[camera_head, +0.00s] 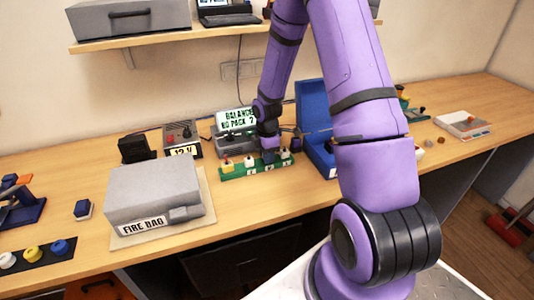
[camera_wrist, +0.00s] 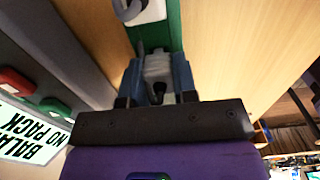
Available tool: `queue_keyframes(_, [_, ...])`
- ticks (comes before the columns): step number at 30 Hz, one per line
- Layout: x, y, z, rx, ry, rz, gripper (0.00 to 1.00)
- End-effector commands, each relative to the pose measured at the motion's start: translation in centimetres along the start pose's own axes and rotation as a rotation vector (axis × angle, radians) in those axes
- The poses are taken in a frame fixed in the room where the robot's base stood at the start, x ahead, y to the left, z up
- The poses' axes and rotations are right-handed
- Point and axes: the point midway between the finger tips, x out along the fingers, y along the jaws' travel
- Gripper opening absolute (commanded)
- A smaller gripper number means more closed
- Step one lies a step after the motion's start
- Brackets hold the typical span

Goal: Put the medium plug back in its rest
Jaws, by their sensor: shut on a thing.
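The green rest rack (camera_head: 238,173) stands on the bench with white-labelled positions along its front. My gripper (camera_head: 268,156) is over the rack's middle part, pointing down between two light-coloured plugs. In the wrist view, my gripper (camera_wrist: 158,88) is shut on a pale grey-white plug (camera_wrist: 157,66), with a finger on each side of it. This appears to be the medium plug. The green strip of the rack (camera_wrist: 166,35) shows just beyond it. The plug's lower end is hidden, so I cannot tell whether it is seated in the rack.
Another white plug (camera_head: 285,154) stands right of my gripper, and one (camera_head: 249,161) stands left. Behind the rack is a grey charger with a sign reading BALANCE NO PACK (camera_head: 236,121). A blue case (camera_head: 312,107) is close on the right. The grey FIRE BAG box (camera_head: 153,190) is at left.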

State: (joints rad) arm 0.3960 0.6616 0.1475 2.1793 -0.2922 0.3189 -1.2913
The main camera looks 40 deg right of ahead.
Motion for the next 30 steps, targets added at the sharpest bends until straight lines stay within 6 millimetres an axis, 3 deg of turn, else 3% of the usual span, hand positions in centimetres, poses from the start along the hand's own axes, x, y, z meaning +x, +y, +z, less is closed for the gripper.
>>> queue_keyframes(10, [0.7,0.0,0.0,0.000,0.000,0.000,0.04])
queue_keyframes(11, [0.7,0.0,0.0,0.000,0.000,0.001,0.31])
queue_keyframes(14, [0.7,0.0,0.0,0.000,0.000,0.001,0.54])
queue_keyframes(15, [0.7,0.0,0.0,0.000,0.000,0.000,0.57])
queue_keyframes(24, [0.5,0.0,0.0,0.000,0.000,0.001,0.57])
queue_keyframes(30, [-1.8,0.1,0.1,0.001,0.000,0.004,0.57])
